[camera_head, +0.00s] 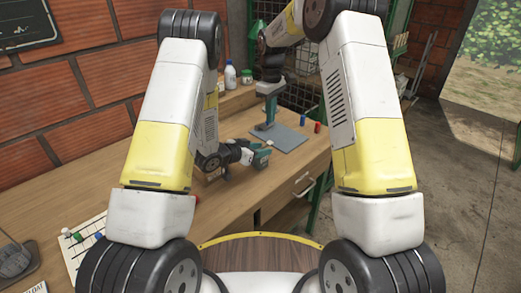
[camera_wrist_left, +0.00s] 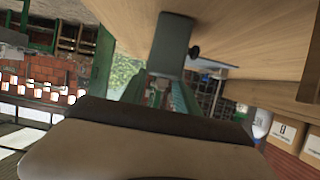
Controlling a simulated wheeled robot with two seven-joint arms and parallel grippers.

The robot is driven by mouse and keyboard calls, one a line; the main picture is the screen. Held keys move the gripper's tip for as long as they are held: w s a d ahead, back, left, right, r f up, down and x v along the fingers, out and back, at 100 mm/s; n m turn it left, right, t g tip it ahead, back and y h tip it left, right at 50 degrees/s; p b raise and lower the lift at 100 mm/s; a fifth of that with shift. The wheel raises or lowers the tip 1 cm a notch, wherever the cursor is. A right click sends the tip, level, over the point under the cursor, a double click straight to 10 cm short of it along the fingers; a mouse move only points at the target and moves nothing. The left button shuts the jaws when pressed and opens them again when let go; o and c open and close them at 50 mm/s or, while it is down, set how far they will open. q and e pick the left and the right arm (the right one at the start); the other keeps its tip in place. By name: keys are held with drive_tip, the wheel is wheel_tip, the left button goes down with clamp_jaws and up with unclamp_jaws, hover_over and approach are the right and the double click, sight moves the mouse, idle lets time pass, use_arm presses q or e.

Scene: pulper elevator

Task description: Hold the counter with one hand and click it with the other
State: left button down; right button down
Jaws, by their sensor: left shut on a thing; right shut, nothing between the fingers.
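My left gripper (camera_head: 262,157) is low over the wooden workbench, pointing right, just in front of a grey mat. My right gripper (camera_head: 267,122) is shut and empty. It points down over the left part of the mat, above and behind the left gripper; I cannot tell whether they touch.
The grey mat (camera_head: 288,140) lies on the workbench (camera_head: 240,190). A blue (camera_head: 302,120) and a red (camera_head: 317,127) small item stand beside it. Bottles (camera_head: 230,76) stand at the back by the brick wall. A board with coloured pieces (camera_head: 80,240) lies front left.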

idle(0.8)
drive_tip(key=r+m+t+y, duration=0.1)
drive_tip(key=m+t+y, duration=0.55)
drive_tip(key=m, duration=0.25)
hover_over(264, 146)
drive_tip(key=s, duration=0.2)
drive_tip(key=shift+a, duration=0.15)
drive_tip(key=shift+w+f, duration=0.2)
drive_tip(key=shift+f, duration=4.15)
drive_tip(key=shift+f, duration=0.15)
drive_tip(key=shift+f, duration=0.25)
